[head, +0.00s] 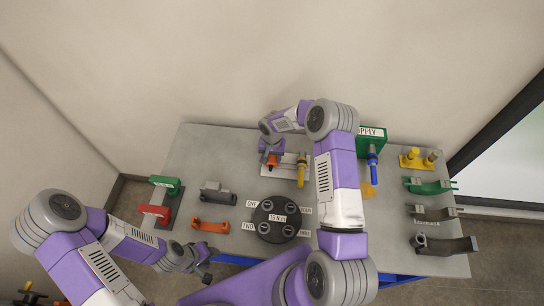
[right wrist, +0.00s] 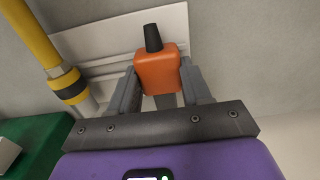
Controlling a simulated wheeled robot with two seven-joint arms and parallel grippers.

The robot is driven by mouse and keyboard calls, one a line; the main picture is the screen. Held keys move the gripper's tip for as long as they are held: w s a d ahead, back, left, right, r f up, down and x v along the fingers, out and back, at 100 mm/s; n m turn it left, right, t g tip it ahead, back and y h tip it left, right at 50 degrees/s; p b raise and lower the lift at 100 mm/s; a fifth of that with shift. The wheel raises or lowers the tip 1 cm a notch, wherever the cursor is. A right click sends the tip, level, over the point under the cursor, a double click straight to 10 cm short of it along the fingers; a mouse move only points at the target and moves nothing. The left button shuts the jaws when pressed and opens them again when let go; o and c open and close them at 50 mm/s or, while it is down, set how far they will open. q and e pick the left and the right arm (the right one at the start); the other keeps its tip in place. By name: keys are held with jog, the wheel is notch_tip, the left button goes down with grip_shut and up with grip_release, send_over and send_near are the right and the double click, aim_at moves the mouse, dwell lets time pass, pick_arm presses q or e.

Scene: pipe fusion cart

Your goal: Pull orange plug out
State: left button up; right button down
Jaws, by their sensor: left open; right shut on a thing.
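The orange plug (right wrist: 158,75) is a blocky orange body with a black stub on its far end. In the right wrist view it sits between the two grey fingers of my right gripper (right wrist: 160,84), which is shut on it. In the head view the plug (head: 272,160) shows small just below the right gripper (head: 269,152), over the pale plate (head: 285,171) at the back of the table. Whether the plug is still seated in a socket cannot be told. My left gripper (head: 204,279) is open and empty near the table's front edge.
A yellow pipe (head: 301,170) stands just right of the plug. A green box (head: 371,139) with a blue pipe (head: 374,163) is farther right. A black round dial (head: 279,219) with labels lies in front. Clamps in red, green, grey and orange (head: 210,226) lie to the left.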

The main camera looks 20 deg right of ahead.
jog(key=shift+f+b, duration=0.4)
jog(key=shift+b, duration=0.1)
jog(key=shift+c, duration=2.1)
grip_release()
notch_tip(320, 180, up, 8)
jog(key=p, duration=0.3)
jog(key=shift+f, duration=0.2)
